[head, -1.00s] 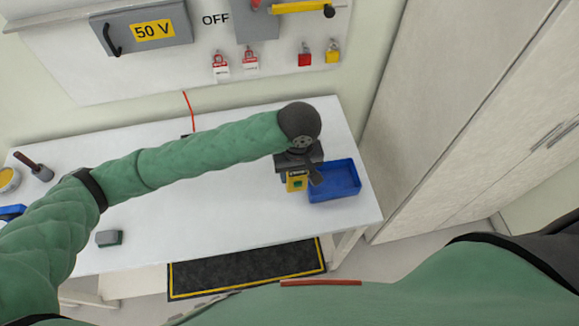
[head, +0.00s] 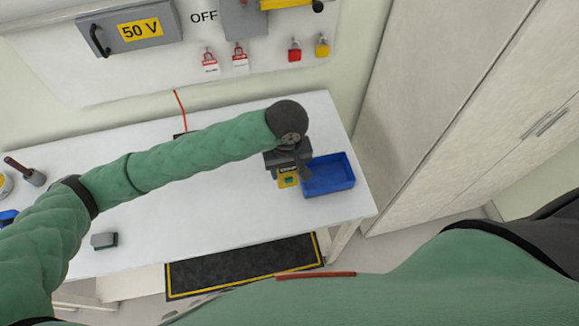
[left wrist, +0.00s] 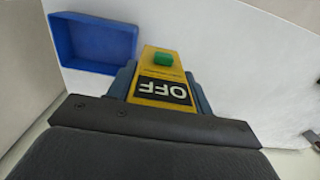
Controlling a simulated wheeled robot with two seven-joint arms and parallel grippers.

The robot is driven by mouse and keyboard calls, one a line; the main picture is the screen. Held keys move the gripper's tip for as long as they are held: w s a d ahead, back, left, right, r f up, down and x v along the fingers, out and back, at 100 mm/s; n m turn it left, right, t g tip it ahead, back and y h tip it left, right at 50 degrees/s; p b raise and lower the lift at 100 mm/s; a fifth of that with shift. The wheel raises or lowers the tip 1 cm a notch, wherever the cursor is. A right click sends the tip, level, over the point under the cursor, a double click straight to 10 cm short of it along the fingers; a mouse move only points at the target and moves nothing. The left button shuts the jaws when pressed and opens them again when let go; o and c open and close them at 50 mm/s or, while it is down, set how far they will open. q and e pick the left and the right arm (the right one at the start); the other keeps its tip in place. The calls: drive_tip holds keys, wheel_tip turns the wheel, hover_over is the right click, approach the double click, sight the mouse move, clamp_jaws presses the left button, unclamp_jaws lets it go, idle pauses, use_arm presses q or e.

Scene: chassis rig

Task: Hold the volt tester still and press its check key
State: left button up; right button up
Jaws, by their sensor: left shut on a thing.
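The volt tester (head: 288,182) is a small yellow device over the right part of the white bench, just left of the blue tray. In the left wrist view the tester (left wrist: 148,72) shows a green key (left wrist: 163,59) and a dark display (left wrist: 164,91) reading OFF, upside down. My left gripper (head: 287,172) is shut on the tester, with a blue-grey finger on each side of it. Nothing touches the green key in the wrist view. Whether the tester rests on the bench or is held above it, I cannot tell. My right gripper is not in view.
The blue tray (head: 329,184) stands empty at the bench's right end. A grey block (head: 104,240) lies on the bench (head: 190,225) at left front. A hammer-like tool (head: 26,171) lies at far left. Padlocks and a 50 V box (head: 140,29) are on the wall panel.

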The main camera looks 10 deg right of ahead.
use_arm(q)
drive_tip(key=shift+w+a+f, duration=0.35)
drive_tip(key=shift+a+f, duration=0.3)
drive_tip(key=shift+w+a+f, duration=0.45)
drive_tip(key=shift+a+f, duration=0.3)
drive_tip(key=shift+f, duration=0.05)
drive_tip(key=shift+w+a+f, duration=0.6)
drive_tip(key=shift+a+f, duration=0.4)
drive_tip(key=shift+f, duration=0.1)
drive_tip(key=shift+w+a+f, duration=0.6)
drive_tip(key=shift+a+f, duration=0.35)
drive_tip(key=shift+f, duration=0.2)
drive_tip(key=shift+w+a+f, duration=0.6)
drive_tip(key=shift+a+f, duration=0.4)
drive_tip(key=shift+f, duration=0.1)
drive_tip(key=shift+w+a+f, duration=0.1)
drive_tip(key=shift+a+f, duration=0.1)
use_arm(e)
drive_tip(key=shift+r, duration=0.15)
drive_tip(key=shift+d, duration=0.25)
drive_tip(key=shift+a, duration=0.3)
use_arm(q)
drive_tip(key=shift+f, duration=0.1)
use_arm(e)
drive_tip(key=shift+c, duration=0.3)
